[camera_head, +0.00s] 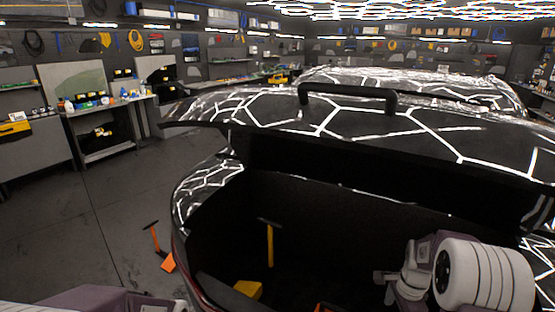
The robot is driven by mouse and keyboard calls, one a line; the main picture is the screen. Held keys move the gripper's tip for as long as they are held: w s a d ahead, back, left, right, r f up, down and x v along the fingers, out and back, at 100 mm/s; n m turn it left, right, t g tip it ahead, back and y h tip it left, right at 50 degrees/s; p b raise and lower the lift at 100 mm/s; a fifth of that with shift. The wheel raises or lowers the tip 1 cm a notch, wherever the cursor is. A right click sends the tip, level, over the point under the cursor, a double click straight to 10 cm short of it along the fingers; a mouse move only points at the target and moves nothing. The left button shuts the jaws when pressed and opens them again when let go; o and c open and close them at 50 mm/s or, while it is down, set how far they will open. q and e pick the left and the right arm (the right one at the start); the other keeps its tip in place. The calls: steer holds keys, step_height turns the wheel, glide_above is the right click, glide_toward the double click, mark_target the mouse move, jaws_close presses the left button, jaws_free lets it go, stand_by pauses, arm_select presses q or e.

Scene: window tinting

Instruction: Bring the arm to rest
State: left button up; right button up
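Part of my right arm (484,274), with a thick white ribbed joint and smaller grey-purple pieces to its left, is at the bottom right in front of the dark car opening. Part of my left arm (90,297), grey-purple, lies low along the bottom left edge. No fingers of either gripper show in the head view, so I cannot see whether either holds anything. The glossy black car (400,130) fills the middle and right, with bright hexagon light reflections on it.
A raised black bar (345,92) stands on the car. A yellow-handled tool (269,243) and yellow block (248,289) are low in front. An orange-handled tool (155,237) and orange block (168,262) are left of the car. Workbenches (110,105) line the back left; floor there is clear.

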steer(key=s+a+r+n+t, duration=0.1)
steer(key=s+a+r+n, duration=0.1)
steer(key=s+a+n, duration=0.45)
steer(key=s+a+r+n+t, duration=0.1)
steer(key=s+a+n, duration=0.3)
steer(key=a+n, duration=0.45)
arm_select(q)
step_height(320, 180, down, 22)
steer(key=b, duration=2.3)
arm_select(e)
steer(key=s+f+n+g, duration=0.1)
steer(key=s+f+n, duration=0.1)
steer(key=f, duration=1)
steer(key=s+f+n, duration=0.1)
steer(key=s+f, duration=0.1)
steer(key=f, duration=0.9)
arm_select(q)
step_height(320, 180, up, 19)
steer(key=p, duration=2)
steer(key=shift+s+r, duration=0.15)
steer(key=shift+s, duration=0.05)
arm_select(e)
step_height(320, 180, up, 20)
steer(key=shift+w+f, duration=0.15)
steer(key=shift+f, duration=0.1)
steer(key=shift+d, duration=0.1)
